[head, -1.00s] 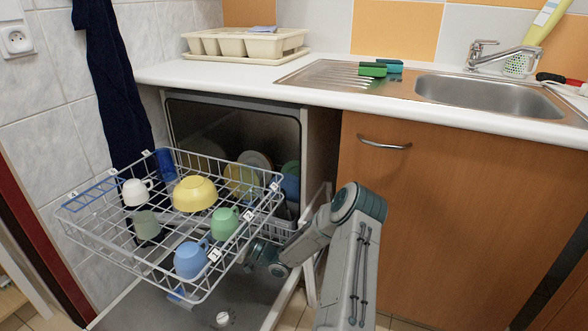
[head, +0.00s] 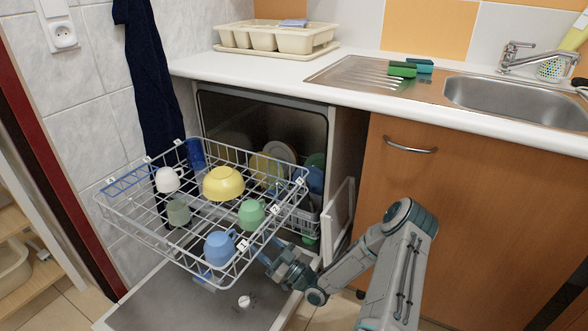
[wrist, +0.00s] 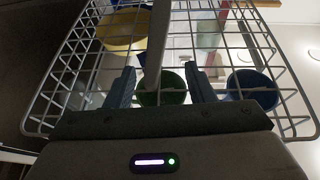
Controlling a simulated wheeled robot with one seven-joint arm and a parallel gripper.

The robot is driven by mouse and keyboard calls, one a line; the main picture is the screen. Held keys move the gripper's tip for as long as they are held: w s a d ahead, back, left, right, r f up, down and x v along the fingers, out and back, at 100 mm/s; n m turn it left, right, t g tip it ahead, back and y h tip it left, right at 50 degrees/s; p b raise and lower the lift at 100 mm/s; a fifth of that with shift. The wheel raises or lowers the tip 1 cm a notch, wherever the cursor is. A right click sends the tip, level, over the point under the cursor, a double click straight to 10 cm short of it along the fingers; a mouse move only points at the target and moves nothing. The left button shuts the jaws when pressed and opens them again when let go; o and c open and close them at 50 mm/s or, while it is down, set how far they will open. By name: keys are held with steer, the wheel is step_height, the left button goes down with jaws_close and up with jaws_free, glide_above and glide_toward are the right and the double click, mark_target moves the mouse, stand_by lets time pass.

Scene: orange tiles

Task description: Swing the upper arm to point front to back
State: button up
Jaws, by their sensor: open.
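The upper arm (wrist: 155,45) appears in the wrist view as a pale grey bar under the wire rack, running nearly straight up the picture. I cannot make it out surely in the head view, where the rack covers it. My gripper (wrist: 160,88) is open, one finger on each side of the bar. I cannot tell if either finger touches it. In the head view my gripper (head: 268,256) is low at the rack's right front corner, just right of the blue mug. The upper rack (head: 135,222) is pulled out of the dishwasher.
The rack holds a yellow bowl (head: 223,183), a blue mug (head: 219,248), a green mug (head: 251,213) and a white cup (head: 168,179). The open dishwasher door (head: 180,302) lies below. A wooden cabinet front (head: 455,190) stands to the right.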

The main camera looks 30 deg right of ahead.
steer(key=v, duration=0.5)
steer(key=w+d+r+g+h+p, duration=0.1)
steer(key=d+r+g+h+p, duration=0.4)
steer(key=r+g+h+p, duration=0.65)
steer(key=s+r+m+g+h+p, duration=0.1)
steer(key=s+r+p, duration=0.1)
steer(key=r, duration=0.8)
steer(key=s+a+r+m+g+h+p, duration=0.1)
steer(key=s+r+p, duration=0.2)
steer(key=r, duration=0.7)
steer(key=shift+s+a+m+p, duration=0.15)
steer(key=shift+a+m+p, duration=0.15)
steer(key=shift+p, duration=0.85)
steer(key=shift+g+h, duration=0.25)
